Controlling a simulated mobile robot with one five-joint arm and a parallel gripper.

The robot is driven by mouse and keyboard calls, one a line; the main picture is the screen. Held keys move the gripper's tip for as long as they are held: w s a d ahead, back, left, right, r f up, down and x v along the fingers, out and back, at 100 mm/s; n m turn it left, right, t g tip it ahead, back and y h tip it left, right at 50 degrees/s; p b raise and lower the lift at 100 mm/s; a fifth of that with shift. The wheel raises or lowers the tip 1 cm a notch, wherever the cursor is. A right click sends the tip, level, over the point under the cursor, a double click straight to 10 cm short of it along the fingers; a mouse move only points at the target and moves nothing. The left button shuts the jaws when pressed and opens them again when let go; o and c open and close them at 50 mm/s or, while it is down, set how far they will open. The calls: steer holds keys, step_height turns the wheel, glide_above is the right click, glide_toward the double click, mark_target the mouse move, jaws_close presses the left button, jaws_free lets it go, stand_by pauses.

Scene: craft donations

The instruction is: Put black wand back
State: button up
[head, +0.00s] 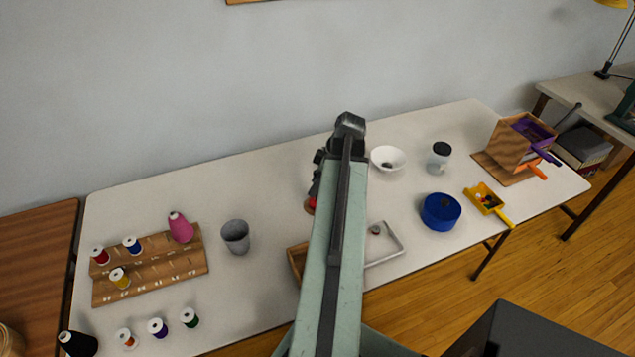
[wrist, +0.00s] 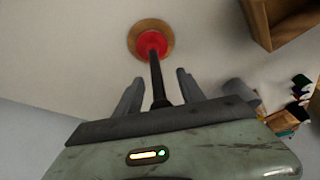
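The black wand (wrist: 157,80) shows in the wrist view as a thin dark shaft, with a wider dark part close to my gripper. Its far end meets a red round piece (wrist: 152,43) on a round wooden base (wrist: 136,37). I cannot tell whether the red piece belongs to the wand or the base. My gripper (wrist: 157,88) is open, one finger on each side of the shaft, with gaps visible on both sides. In the head view my arm hides most of the gripper and the wand; a bit of red (head: 310,205) shows beside the arm.
Near the arm are a grey cup (head: 236,238), a white bowl (head: 388,159), a white tray (head: 398,252) and a blue round container (head: 441,212). A wooden spool rack (head: 150,290) stands left. A wooden box (head: 508,150) stands right. The table's back middle is clear.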

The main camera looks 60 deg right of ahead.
steer(key=shift+r, duration=0.1)
steer(key=shift+r+p, duration=0.3)
steer(key=shift+p, duration=0.1)
steer(key=p+v, duration=1)
steer(key=v, duration=0.1)
steer(key=shift+r+p, duration=0.25)
steer(key=shift+p, duration=0.05)
steer(key=shift+s+d, duration=0.1)
steer(key=shift+s, duration=0.05)
steer(key=w+a+f+m+g, duration=0.1)
steer(key=w+a+m+g, duration=0.15)
steer(key=w+a, duration=1.85)
steer(key=w+a+g+h, duration=0.1)
steer(key=w+a, duration=0.1)
steer(key=a, duration=1.3)
steer(key=w+a+m+h, duration=0.1)
steer(key=w+a, duration=0.1)
steer(key=a, duration=1.3)
steer(key=shift+w+f+g, duration=0.3)
steer(key=shift+f+g, duration=0.05)
steer(key=shift+f, duration=0.1)
